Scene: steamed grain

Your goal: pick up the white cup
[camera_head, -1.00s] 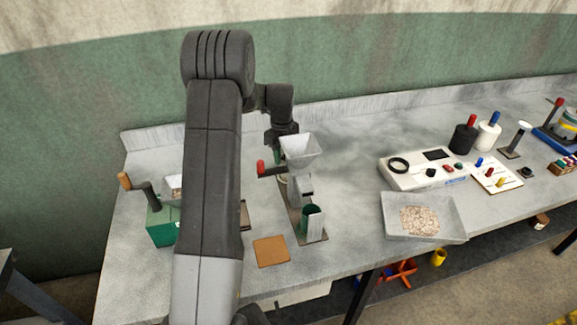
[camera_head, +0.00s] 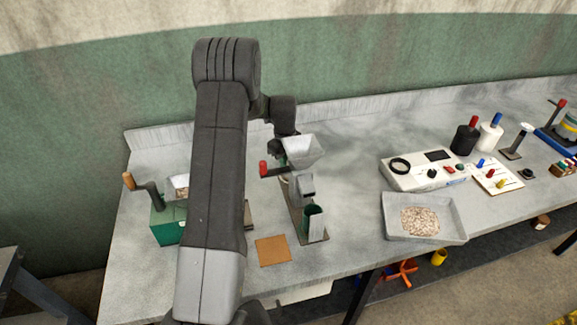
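I cannot make out a white cup for certain in the head view. My gripper (camera_head: 276,148) is at the back of the bench, just left of and behind the mill's hopper. Its fingers are small, dark and partly hidden, so I cannot see whether they are open or shut. My large arm link covers part of the bench on the left.
A green hand-cranked box (camera_head: 165,226) stands at the left, partly behind my arm. A brown square mat (camera_head: 272,250) lies near the front edge. A grey tray of grain (camera_head: 455,228) and a white instrument (camera_head: 408,177) are to the right. Bare bench lies between the mill and tray.

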